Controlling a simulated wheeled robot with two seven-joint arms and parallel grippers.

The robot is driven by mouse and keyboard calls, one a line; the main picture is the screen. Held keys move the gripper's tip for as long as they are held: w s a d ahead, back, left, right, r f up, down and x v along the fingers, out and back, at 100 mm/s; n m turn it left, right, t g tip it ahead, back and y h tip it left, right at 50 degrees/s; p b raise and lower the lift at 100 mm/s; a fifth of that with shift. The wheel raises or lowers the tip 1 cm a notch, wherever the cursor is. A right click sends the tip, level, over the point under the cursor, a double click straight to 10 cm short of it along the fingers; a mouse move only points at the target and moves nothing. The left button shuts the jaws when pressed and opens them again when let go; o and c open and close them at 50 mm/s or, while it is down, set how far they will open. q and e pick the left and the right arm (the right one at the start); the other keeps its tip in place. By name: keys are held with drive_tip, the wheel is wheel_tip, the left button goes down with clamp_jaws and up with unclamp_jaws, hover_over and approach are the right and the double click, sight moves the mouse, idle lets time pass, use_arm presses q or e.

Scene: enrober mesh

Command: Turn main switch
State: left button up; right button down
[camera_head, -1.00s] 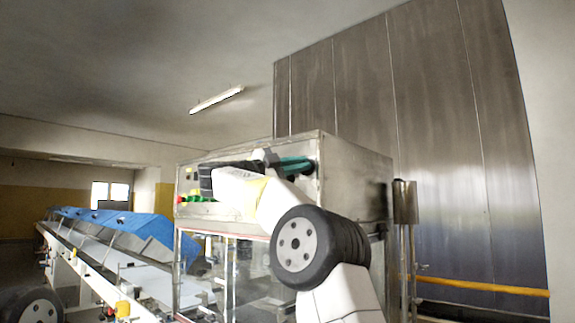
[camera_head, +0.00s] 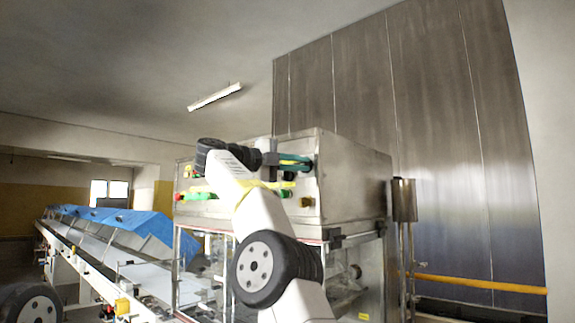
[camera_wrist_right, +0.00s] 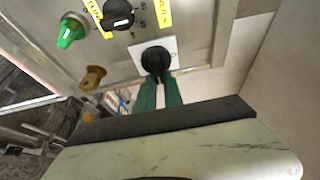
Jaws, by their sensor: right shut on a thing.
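In the right wrist view a black rotary switch (camera_wrist_right: 156,59) sits on a pale square plate on the metal panel. My right gripper (camera_wrist_right: 160,84) has its two green fingers closed on the near side of this knob. In the head view the right gripper (camera_head: 306,163) reaches the upper front of the steel machine cabinet (camera_head: 355,175), with its green fingers one above the other. The fingers hide the switch there. My left gripper is not in view.
A conveyor with blue covers (camera_head: 130,228) runs at the left. A yellow rail (camera_head: 480,284) runs at the right.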

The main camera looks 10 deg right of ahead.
drive_tip(key=shift+f, duration=0.15)
drive_tip(key=c, duration=1.5)
unclamp_jaws()
drive_tip(key=shift+o, duration=0.2)
